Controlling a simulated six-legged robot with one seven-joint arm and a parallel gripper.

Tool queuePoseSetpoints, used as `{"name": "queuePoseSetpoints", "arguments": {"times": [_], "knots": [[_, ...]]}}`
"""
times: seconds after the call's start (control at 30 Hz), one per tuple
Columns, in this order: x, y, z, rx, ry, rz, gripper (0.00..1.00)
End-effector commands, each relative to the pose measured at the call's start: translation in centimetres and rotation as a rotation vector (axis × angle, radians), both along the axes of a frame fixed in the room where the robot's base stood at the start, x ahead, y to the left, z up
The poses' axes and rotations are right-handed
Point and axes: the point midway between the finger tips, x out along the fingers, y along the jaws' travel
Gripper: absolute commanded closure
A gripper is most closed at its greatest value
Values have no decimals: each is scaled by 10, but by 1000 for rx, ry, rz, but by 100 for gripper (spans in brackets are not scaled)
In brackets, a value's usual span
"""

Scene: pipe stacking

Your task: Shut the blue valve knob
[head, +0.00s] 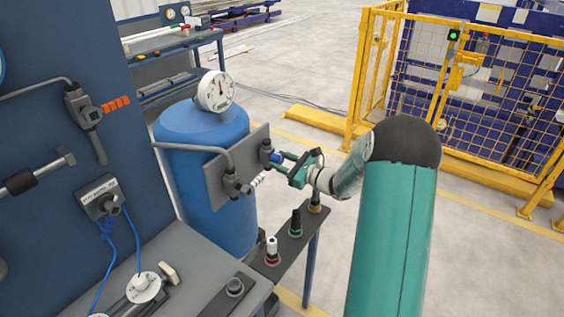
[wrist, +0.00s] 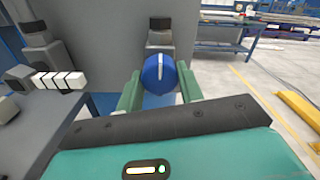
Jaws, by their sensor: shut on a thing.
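The blue valve knob (wrist: 160,74) is round with a white line across its face, and the line stands nearly upright in the wrist view. In the head view the knob (head: 276,157) sits on a grey valve body on a grey plate in front of the blue tank. My gripper (wrist: 159,88) has its two green fingers on either side of the knob and is shut on it. In the head view my gripper (head: 287,160) reaches the knob from the right. The fingers hide parts of the knob's sides.
A white-handled valve (head: 257,180) sits left of the knob on the same plate (head: 222,172). A blue tank (head: 205,130) with a gauge (head: 215,91) stands behind. A narrow shelf with push buttons (head: 296,222) lies below. A yellow fence (head: 440,80) stands at the right, with open floor between.

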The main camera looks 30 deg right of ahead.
Motion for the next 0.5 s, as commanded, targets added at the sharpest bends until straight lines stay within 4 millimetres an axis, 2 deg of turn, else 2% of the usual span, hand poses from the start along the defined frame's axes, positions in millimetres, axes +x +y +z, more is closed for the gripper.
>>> {"name": "queuePoseSetpoints", "arguments": {"times": [0.27,0.5], "knots": [[0,-1,-1,109,64,-1,86],[-1,0,-1,282,164,-2,86]]}}
